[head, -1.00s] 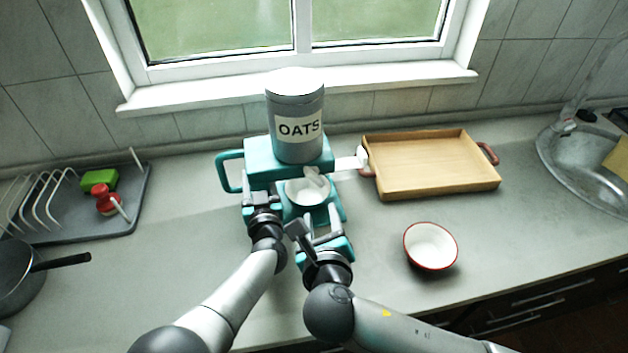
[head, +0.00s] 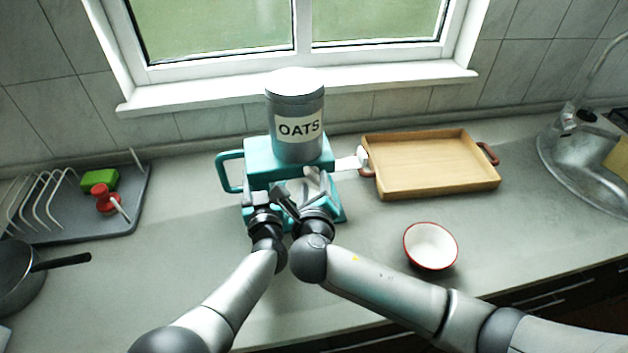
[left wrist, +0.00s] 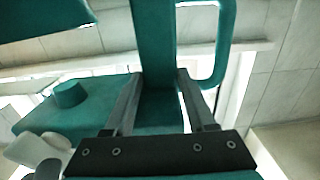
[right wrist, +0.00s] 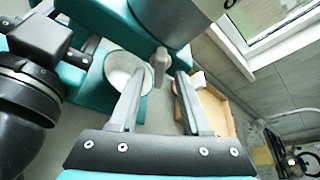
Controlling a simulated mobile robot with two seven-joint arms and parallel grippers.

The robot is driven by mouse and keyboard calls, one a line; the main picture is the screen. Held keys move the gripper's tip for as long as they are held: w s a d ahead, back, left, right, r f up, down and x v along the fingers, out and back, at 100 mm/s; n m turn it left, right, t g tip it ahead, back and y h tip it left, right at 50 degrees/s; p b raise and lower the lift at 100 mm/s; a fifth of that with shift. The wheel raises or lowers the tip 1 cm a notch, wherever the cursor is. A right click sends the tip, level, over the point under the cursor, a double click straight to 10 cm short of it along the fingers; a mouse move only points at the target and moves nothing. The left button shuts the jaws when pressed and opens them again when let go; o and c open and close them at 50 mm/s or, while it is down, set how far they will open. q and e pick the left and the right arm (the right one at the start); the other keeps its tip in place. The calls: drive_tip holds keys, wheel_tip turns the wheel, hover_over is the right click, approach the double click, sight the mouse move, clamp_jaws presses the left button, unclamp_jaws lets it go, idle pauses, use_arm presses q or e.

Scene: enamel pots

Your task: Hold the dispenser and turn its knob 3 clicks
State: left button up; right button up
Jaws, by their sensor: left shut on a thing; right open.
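The teal dispenser (head: 262,172) stands on the counter below the window, with a grey OATS canister (head: 298,128) on top. My left gripper (head: 256,192) is shut on its teal upright (left wrist: 155,50), which sits between the fingers in the left wrist view (left wrist: 158,85). The pale grey knob (right wrist: 158,62) is on the dispenser's front. My right gripper (right wrist: 158,85) is open, its fingertips on either side of the knob's near end; I cannot tell whether they touch it. In the head view, my right gripper (head: 305,192) largely hides the knob. A white bowl (right wrist: 122,70) stands under it.
A wooden tray (head: 430,163) lies to the right, close to a white piece (head: 350,163) at the dispenser's side. A red-rimmed bowl (head: 430,247) stands in front of it. A dish rack (head: 60,205) and a pan (head: 20,275) are at left. My two wrists are close together.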

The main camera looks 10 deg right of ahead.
drive_tip(key=shift+x, duration=0.95)
drive_tip(key=shift+c, duration=0.2)
clamp_jaws()
